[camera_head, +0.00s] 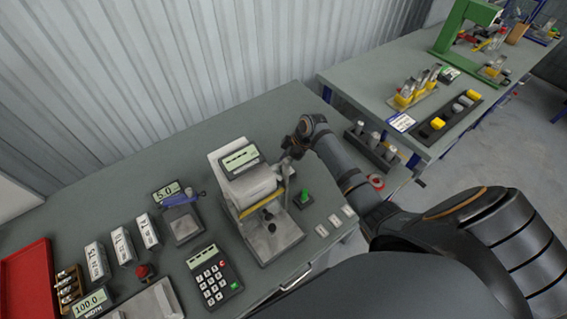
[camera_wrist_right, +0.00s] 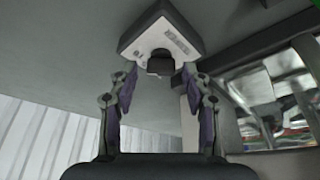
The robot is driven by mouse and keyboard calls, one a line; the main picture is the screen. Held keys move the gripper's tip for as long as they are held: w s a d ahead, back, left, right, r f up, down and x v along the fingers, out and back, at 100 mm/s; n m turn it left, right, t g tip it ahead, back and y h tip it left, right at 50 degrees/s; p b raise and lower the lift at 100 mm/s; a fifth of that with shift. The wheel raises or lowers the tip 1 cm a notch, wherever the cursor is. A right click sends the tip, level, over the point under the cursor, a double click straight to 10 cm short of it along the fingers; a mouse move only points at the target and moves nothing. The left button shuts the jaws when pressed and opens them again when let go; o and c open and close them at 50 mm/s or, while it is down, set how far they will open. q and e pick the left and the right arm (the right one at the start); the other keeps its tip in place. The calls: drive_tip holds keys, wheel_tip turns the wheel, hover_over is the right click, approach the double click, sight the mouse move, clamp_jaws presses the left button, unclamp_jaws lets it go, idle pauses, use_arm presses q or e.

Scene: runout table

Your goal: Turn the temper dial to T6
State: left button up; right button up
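In the right wrist view a dark round knob (camera_wrist_right: 160,62), which looks like the temper dial, sits on the pale face of a grey box (camera_wrist_right: 172,38). Small print beside it is too small to read, so I cannot tell its setting. My right gripper (camera_wrist_right: 160,78) is open, its two fingers on either side of the knob with gaps to it. In the head view my right gripper (camera_head: 293,148) is at the right side of the bench machine (camera_head: 250,187) with a display on top; the knob cannot be made out there. My left gripper is not in view.
On the grey bench (camera_head: 120,190) stand a keypad (camera_head: 213,277), a green knob (camera_head: 304,197), a scale (camera_head: 182,222), several white labelled boxes (camera_head: 122,246) and a red tray (camera_head: 28,284). A second table (camera_head: 390,75) with racks stands at the back right.

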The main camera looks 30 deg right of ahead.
drive_tip(key=shift+d+r, duration=0.1)
drive_tip(key=shift+r, duration=0.05)
drive_tip(key=v, duration=1.1)
drive_tip(key=shift+r, duration=0.35)
drive_tip(key=shift+s+f, duration=0.1)
drive_tip(key=shift+s, duration=0.05)
